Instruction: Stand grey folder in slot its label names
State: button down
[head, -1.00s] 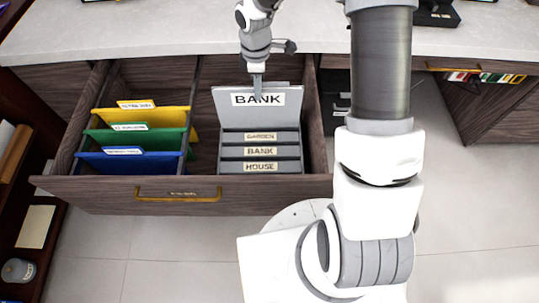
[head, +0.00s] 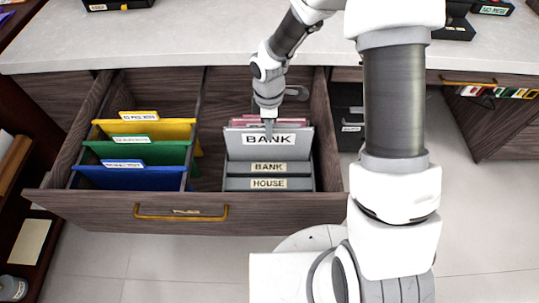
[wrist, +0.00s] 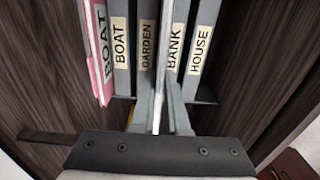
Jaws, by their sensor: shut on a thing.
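The grey folder (head: 285,150) has a white BANK label and stands roughly upright in the drawer rack (head: 238,184). My gripper (head: 269,128) is shut on its top edge. The folder's lower part is hidden behind the rack divider labelled BANK (head: 294,167); the HOUSE divider (head: 294,184) is in front of that. In the wrist view, the folder (wrist: 162,75) shows edge-on between the GARDEN label (wrist: 146,45) and the BANK label (wrist: 175,45), with my gripper (wrist: 160,122) around it. Whether it touches the slot bottom cannot be seen.
A pink folder (wrist: 99,60) labelled BOAT stands at the BOAT end of the rack. Yellow (head: 180,130), green (head: 170,153) and blue (head: 165,178) folders hang in the drawer's left half, beyond a wooden partition. The drawer's right wall (head: 326,125) is close beside the rack.

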aim_at(269, 150)
notch_tip(269, 150, down, 10)
jog(key=b, duration=0.2)
jog(key=shift+r+b, duration=0.15)
jog(key=shift+b, duration=0.25)
jog(key=c, duration=0.9)
grip_release()
jog(key=shift+f, duration=0.2)
